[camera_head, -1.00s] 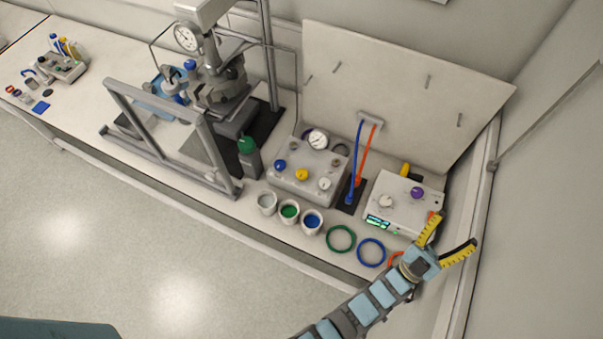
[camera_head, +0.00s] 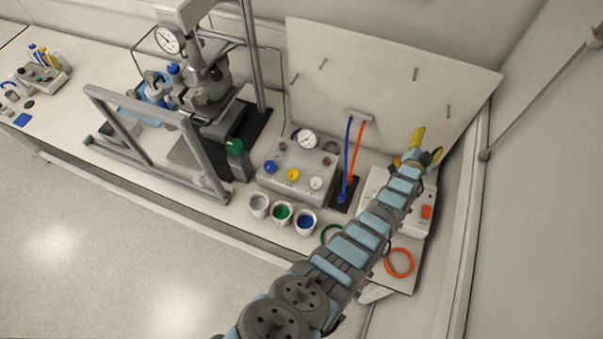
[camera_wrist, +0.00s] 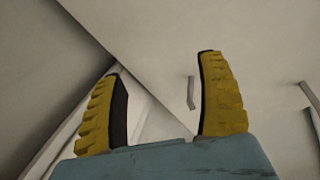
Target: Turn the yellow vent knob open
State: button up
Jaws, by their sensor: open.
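The yellow vent knob (camera_head: 293,174) is on the front of a grey control box (camera_head: 318,188), between a blue knob (camera_head: 270,167) and a white one (camera_head: 316,183). My gripper (camera_head: 427,146) is to the right of and behind that box, over the right-hand white device and before the upright panel. Its two yellow fingers are apart, with nothing between them. In the wrist view the open gripper (camera_wrist: 160,105) faces the pale panel and wall; the knob is not in that view.
My arm crosses over the white device (camera_head: 420,219) and hides much of it. Blue and orange hoses (camera_head: 347,160) stand between the two boxes. Several cups (camera_head: 282,214) line the bench front. A metal frame (camera_head: 160,120) stands left. A panel (camera_head: 390,80) with pegs is behind.

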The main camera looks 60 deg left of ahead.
jog(key=s+a+f+m+g+h+b, duration=0.1)
jog(key=s+a+f+m+g+h, duration=0.1)
jog(key=s+a+g, duration=0.4)
jog(key=s+a+f+m+g+h, duration=0.1)
jog(key=s+a+f+g, duration=0.15)
jog(key=a, duration=0.65)
jog(key=s+a+r+m+g+h+b, duration=0.1)
jog(key=s+a+r+g+h, duration=0.15)
jog(key=s, duration=1.35)
jog(key=s+a+r+m+g+h+b, duration=0.1)
jog(key=s+r+g+h, duration=0.2)
jog(key=s, duration=1.2)
jog(key=g+b, duration=0.1)
jog(key=b, duration=0.4)
send_over(292, 173)
jog(key=shift+y, duration=0.45)
notch_tip(292, 173, down, 9)
jog(key=shift+r, duration=0.1)
jog(key=shift+s+d+f, duration=0.1)
jog(key=shift+f, duration=0.85)
jog(key=shift+f+p, duration=0.7)
jog(key=shift+f, duration=2.65)
